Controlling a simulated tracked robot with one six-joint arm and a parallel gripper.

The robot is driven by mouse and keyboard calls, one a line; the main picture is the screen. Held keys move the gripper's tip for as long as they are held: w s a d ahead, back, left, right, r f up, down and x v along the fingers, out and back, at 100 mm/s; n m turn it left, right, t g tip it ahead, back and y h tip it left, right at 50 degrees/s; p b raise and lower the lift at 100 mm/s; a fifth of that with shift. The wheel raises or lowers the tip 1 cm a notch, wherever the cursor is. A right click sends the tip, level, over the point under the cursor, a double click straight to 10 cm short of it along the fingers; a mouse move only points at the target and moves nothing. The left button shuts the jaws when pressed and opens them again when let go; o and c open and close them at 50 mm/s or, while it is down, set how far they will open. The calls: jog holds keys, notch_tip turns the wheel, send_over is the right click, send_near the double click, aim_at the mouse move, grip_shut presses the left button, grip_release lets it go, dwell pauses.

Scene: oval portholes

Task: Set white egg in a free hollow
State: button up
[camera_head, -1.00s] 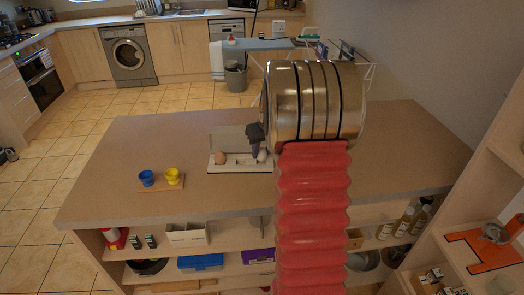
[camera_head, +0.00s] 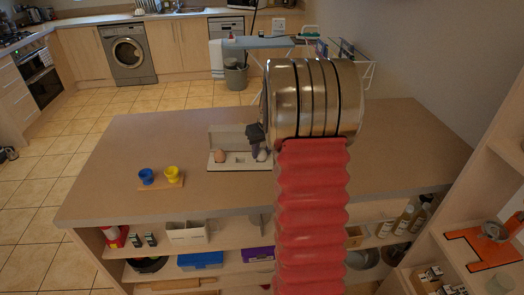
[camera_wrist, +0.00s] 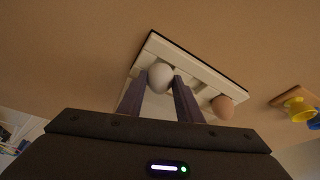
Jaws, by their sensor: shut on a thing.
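The white egg (camera_head: 262,155) is between the fingers of my gripper (camera_head: 257,142), at the right end of the pale egg box (camera_head: 226,168) on the island worktop. In the wrist view the white egg (camera_wrist: 160,75) sits between the two fingertips, over or in the end of the box (camera_wrist: 152,47). I cannot tell whether it touches the hollow's bottom. A brown egg (camera_head: 220,156) sits in the hollow at the left end; it also shows in the wrist view (camera_wrist: 222,106). The middle of the box between the eggs looks empty. The box's lid (camera_head: 228,136) stands open behind.
A blue egg cup (camera_head: 146,177) and a yellow egg cup (camera_head: 172,175) stand on a small wooden board (camera_head: 160,186) to the left. The worktop (camera_head: 120,150) around is mostly clear. Shelves with several items lie below the front edge.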

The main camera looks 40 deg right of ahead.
aim_at(262, 150)
jog(key=shift+f, duration=0.2)
jog(key=o, duration=0.8)
jog(key=shift+c, duration=0.2)
jog(key=shift+o, duration=0.3)
jog(key=o, duration=0.3)
jog(key=shift+r, duration=3.5)
